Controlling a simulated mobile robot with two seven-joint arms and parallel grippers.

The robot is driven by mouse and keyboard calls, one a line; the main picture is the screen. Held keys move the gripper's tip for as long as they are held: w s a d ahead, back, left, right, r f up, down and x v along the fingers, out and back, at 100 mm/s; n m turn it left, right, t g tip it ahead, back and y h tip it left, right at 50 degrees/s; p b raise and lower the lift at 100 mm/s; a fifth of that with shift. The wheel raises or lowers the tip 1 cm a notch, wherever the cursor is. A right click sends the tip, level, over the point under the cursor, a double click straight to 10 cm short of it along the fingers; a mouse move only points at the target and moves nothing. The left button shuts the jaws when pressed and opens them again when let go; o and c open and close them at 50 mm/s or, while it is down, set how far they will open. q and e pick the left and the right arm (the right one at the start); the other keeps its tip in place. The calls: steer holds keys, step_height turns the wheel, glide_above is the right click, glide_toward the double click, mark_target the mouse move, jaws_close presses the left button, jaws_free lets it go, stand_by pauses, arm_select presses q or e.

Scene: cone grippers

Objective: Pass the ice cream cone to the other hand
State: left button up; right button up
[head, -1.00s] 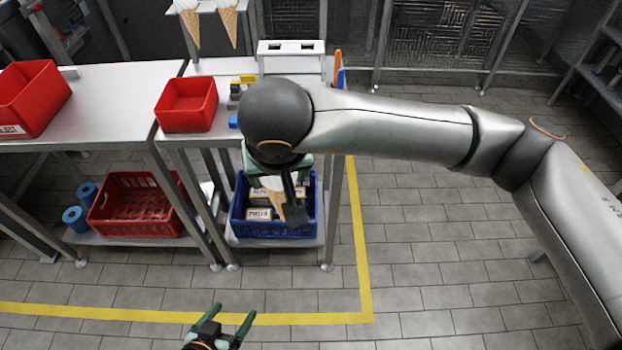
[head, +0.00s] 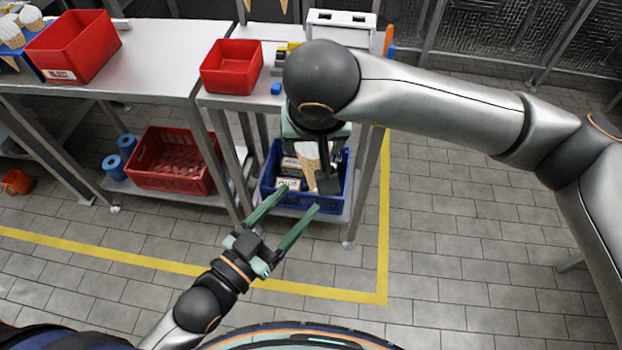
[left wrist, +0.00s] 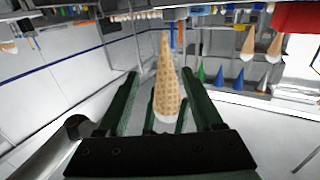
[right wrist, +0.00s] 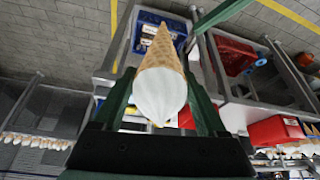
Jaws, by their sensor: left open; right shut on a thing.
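The ice cream cone, a tan waffle cone with a white top, is in my right gripper (right wrist: 167,105), which is shut on it. In the head view the cone (head: 309,165) hangs below the right wrist with its tip down, partly hidden by the fingers. The cone (right wrist: 163,82) fills the middle of the right wrist view. My left gripper (head: 301,199) is open and empty, below and left of the cone, fingers pointing up toward it. In the left wrist view the cone (left wrist: 167,85) appears between and beyond the open fingers; I cannot tell how far off it is.
A metal table (head: 150,62) holds red bins (head: 231,68). On the lower shelf are a red crate (head: 178,188) and a blue crate (head: 335,200) with boxes, behind the grippers in the head view. Other cones (head: 31,18) stand at the far left. Floor to the right is clear.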

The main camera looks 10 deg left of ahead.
arm_select(q)
steer(key=x, duration=1)
steer(key=shift+w, duration=0.3)
steer(key=shift+f, duration=0.1)
steer(key=shift+d, duration=0.1)
steer(key=c, duration=1)
steer(key=shift+c, duration=0.3)
arm_select(e)
steer(key=o, duration=0.9)
